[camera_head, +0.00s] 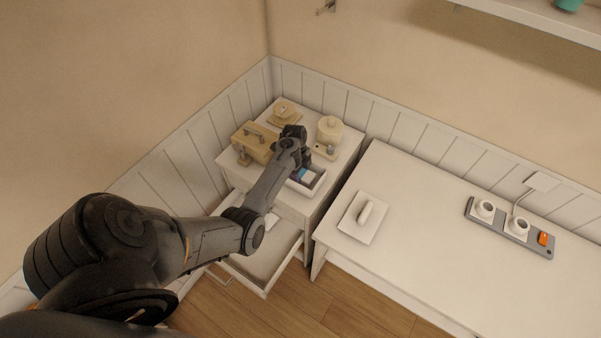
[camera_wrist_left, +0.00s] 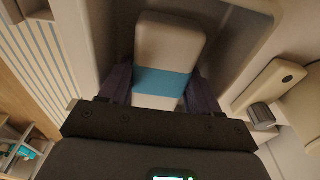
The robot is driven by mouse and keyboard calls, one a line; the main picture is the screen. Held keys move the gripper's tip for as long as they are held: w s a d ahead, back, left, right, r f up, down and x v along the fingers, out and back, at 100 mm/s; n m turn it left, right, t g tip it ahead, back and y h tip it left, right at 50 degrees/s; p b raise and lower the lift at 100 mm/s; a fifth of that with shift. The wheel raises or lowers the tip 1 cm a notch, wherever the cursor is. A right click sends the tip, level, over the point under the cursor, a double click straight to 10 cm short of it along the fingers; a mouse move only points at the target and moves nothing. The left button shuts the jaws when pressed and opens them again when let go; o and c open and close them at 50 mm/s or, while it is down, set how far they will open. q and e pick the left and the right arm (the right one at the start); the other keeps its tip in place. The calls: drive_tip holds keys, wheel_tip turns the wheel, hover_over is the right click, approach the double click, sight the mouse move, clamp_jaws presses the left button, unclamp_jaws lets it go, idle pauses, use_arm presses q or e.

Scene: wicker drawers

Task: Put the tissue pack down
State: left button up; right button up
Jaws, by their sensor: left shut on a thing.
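The tissue pack (camera_wrist_left: 168,47) is white with a blue band and sits between the two dark fingers of my left gripper (camera_wrist_left: 160,88) in the left wrist view. In the head view the left gripper (camera_head: 299,164) is shut on the pack (camera_head: 307,175), at a small white open tray (camera_head: 312,192) on top of the white cabinet. The pack appears inside or just above the tray walls. I cannot tell whether it touches the tray floor. The gripper hides part of the pack and tray. My right gripper is not in view.
A wooden box (camera_head: 252,143), a round-lidded jar (camera_head: 330,131) and a low tan object (camera_head: 284,112) stand around the tray. A drawer (camera_head: 262,262) is open below my arm. A white table (camera_head: 420,225) at right holds a plate-like item (camera_head: 362,222) and a power strip (camera_head: 511,229).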

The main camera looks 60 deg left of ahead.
use_arm(q)
drive_tip(key=shift+f, duration=0.2)
drive_tip(key=o, duration=0.8)
drive_tip(key=shift+r, duration=0.15)
